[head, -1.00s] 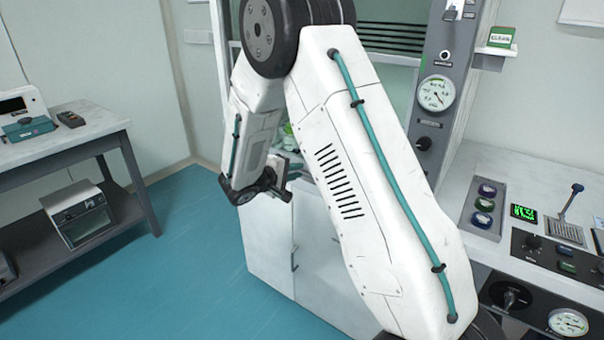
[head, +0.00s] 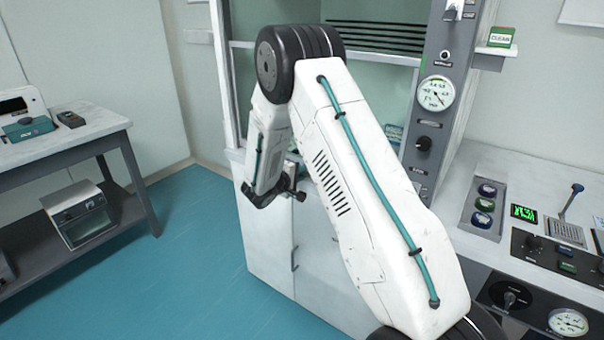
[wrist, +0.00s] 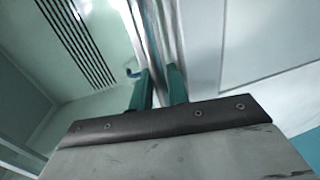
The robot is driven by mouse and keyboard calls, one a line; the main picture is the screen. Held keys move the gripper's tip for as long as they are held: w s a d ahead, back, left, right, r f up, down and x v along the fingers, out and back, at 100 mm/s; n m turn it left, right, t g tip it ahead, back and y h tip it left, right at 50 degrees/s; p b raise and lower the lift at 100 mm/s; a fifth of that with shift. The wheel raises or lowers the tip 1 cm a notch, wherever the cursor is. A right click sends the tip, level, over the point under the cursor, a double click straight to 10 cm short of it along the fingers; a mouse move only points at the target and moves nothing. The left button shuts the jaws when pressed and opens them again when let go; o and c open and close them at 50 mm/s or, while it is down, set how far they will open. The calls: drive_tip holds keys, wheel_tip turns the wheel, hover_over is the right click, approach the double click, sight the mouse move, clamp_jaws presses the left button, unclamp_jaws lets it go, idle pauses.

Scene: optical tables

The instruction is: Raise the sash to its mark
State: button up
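The fume hood stands in the middle of the head view. A pale horizontal rail (head: 385,58), which looks like part of the sash, crosses its front below dark slats. My arm hides much of the hood front, and I cannot make out the sash's lower edge or its mark. My gripper (head: 293,190) is at the hood's front, near the top of the white cabinet. In the wrist view, its two teal fingers (wrist: 158,88) are apart with a gap between them. A pale metallic post runs up beyond them. A small blue piece shows beside the left finger, and I cannot tell what it is.
A grey control column (head: 437,100) with a gauge and knobs stands right of the hood. A counter with a control panel (head: 560,255) is at the right. A side table (head: 70,138) with instruments stands at the left. The blue floor between is clear.

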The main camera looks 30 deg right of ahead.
clamp_jaws()
wheel_tip(320, 180, up, 40)
idle(0.4)
unclamp_jaws()
drive_tip(key=v, duration=0.8)
drive_tip(key=shift+w, duration=0.1)
